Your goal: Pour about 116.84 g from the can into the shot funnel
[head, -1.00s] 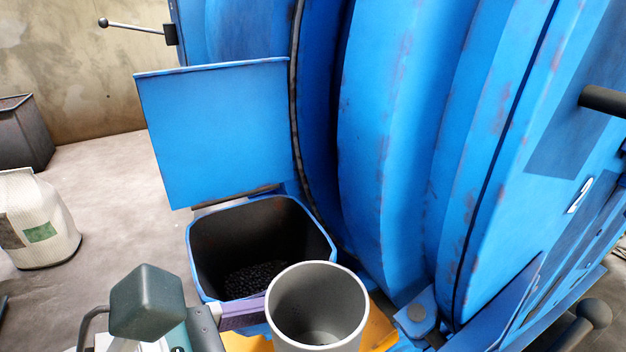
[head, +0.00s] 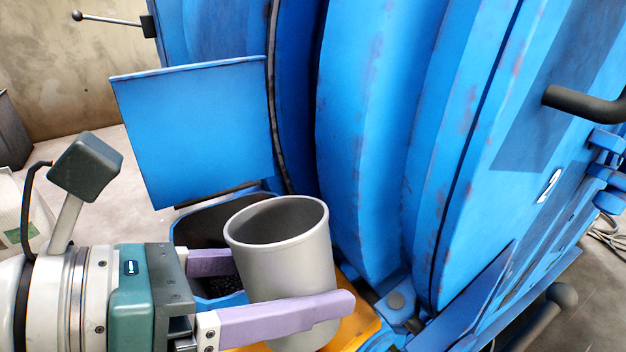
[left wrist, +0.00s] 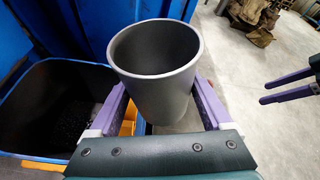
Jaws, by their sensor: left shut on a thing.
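The grey can (head: 285,262) is between the purple fingers of my left gripper (head: 292,284), which is shut on it. The can also shows in the left wrist view (left wrist: 160,85). Its mouth faces up and it leans a little left in the head view; I cannot tell how much is real tilt. Its inside looks dark and its contents are hidden. The shot funnel (head: 185,228), a blue open-topped box with dark shot inside, is just behind and left of the can, partly covered. My right gripper (left wrist: 288,88) shows at the left wrist view's right edge, empty, fingers apart.
The funnel's blue lid (head: 195,130) stands open behind it. The large blue drum machine (head: 390,150) fills the right side. A yellow part (head: 358,325) lies below the can. A pale sack (head: 12,215) stands at far left. Open floor shows on the right of the wrist view.

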